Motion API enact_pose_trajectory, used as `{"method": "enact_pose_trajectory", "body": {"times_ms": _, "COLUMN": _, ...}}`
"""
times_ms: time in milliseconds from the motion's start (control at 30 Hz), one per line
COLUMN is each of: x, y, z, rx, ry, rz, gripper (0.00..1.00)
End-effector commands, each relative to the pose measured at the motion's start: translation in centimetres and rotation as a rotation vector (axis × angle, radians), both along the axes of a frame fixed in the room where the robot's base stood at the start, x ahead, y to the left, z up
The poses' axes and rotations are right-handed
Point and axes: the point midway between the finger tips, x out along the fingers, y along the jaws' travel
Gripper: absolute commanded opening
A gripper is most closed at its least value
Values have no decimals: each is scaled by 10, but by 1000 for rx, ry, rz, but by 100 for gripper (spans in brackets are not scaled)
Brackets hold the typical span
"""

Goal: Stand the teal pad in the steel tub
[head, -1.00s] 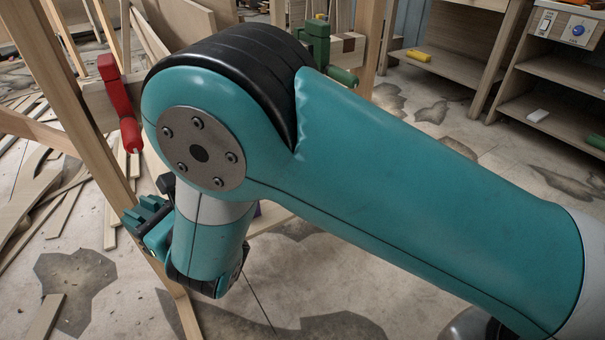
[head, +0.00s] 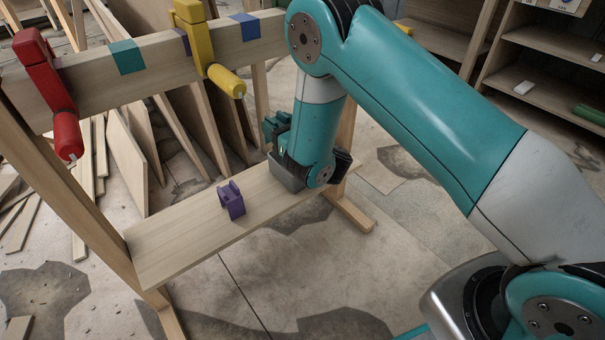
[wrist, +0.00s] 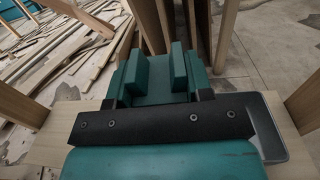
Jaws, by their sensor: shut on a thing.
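My gripper (head: 284,143) is shut on the teal pad (head: 275,124), a block with upright walls, low over the right part of the wooden shelf board. In the wrist view the pad (wrist: 160,78) sits between the dark fingers of my gripper (wrist: 157,98). The steel tub (head: 287,179) stands on the board just below my gripper, partly hidden by my arm. Its rim and grey inside (wrist: 270,130) show at the right in the wrist view, beside and below the gripper. The pad looks apart from the tub's floor; the exact gap cannot be told.
A purple pad (head: 232,200) stands on the shelf board (head: 185,238), left of the tub. Above, a beam (head: 160,62) carries a red clamp (head: 50,85), a yellow clamp (head: 208,50) and teal tape (head: 125,57). Wooden panels (head: 128,155) lean behind.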

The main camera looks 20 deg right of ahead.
Motion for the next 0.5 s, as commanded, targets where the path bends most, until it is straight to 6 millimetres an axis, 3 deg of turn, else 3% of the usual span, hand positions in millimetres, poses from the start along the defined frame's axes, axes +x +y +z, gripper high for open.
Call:
{"method": "enact_pose_trajectory", "body": {"times_ms": 33, "x": 2, "y": -19, "z": -5, "rx": -2, "ry": 2, "rz": -24, "gripper": 16}}
{"method": "enact_pose_trajectory", "body": {"times_ms": 100, "x": 3, "y": -36, "z": -7, "rx": -1, "ry": 6, "rz": -45, "gripper": 16}}
{"method": "enact_pose_trajectory", "body": {"times_ms": 200, "x": 3, "y": -48, "z": -16, "rx": -2, "ry": 9, "rz": -59, "gripper": 16}}
{"method": "enact_pose_trajectory", "body": {"times_ms": 400, "x": 3, "y": -51, "z": -52, "rx": -2, "ry": 11, "rz": -62, "gripper": 16}}
{"method": "enact_pose_trajectory", "body": {"times_ms": 500, "x": 3, "y": -50, "z": -59, "rx": -1, "ry": 9, "rz": -62, "gripper": 16}}
